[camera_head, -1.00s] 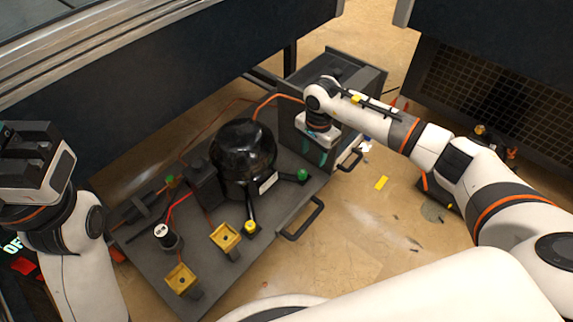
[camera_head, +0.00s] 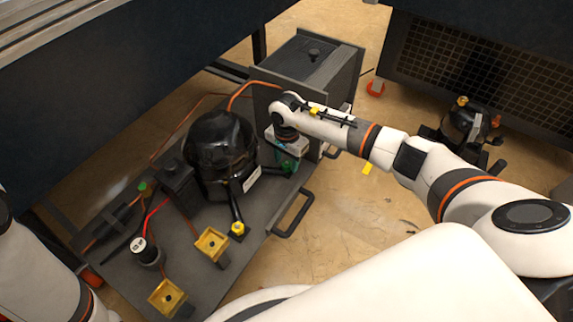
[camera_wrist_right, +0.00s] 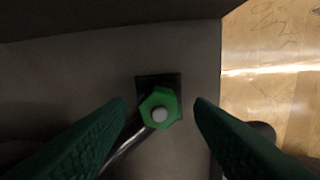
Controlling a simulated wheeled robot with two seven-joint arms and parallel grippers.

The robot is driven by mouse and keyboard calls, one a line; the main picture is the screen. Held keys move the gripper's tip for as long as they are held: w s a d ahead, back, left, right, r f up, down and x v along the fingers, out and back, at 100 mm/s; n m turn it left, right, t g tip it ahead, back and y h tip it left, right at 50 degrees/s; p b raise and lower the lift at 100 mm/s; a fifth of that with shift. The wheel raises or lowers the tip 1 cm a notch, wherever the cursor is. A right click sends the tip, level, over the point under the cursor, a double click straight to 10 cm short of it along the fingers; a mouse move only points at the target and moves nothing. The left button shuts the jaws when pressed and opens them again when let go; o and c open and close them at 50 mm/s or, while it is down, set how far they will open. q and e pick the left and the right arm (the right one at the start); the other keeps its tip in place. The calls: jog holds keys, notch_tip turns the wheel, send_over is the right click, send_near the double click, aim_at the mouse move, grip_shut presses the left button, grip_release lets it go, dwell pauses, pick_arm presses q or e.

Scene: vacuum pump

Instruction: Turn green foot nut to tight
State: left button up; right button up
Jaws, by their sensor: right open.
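The green foot nut (camera_head: 288,168) sits on the pump's foot at the right side of the black pump (camera_head: 221,145). In the right wrist view the green hexagonal nut (camera_wrist_right: 159,107) sits on a dark square pad, with a pale stud end in its centre. My right gripper (camera_head: 285,160) points down over the nut. In the wrist view its dark green fingers (camera_wrist_right: 160,102) are open, one on each side of the nut with a gap on both sides. My left gripper is out of view; only part of my left arm shows at the lower left.
A yellow foot nut (camera_head: 238,228) sits on another pump foot. Two yellow blocks (camera_head: 211,244) (camera_head: 167,298) and a black cylinder (camera_head: 144,250) stand on the grey cart plate (camera_head: 206,275). A cart handle (camera_head: 294,215) sticks out on the right. A grey box (camera_head: 312,62) stands behind.

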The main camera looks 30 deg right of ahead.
jog(key=shift+f, duration=0.3)
jog(key=c, duration=1)
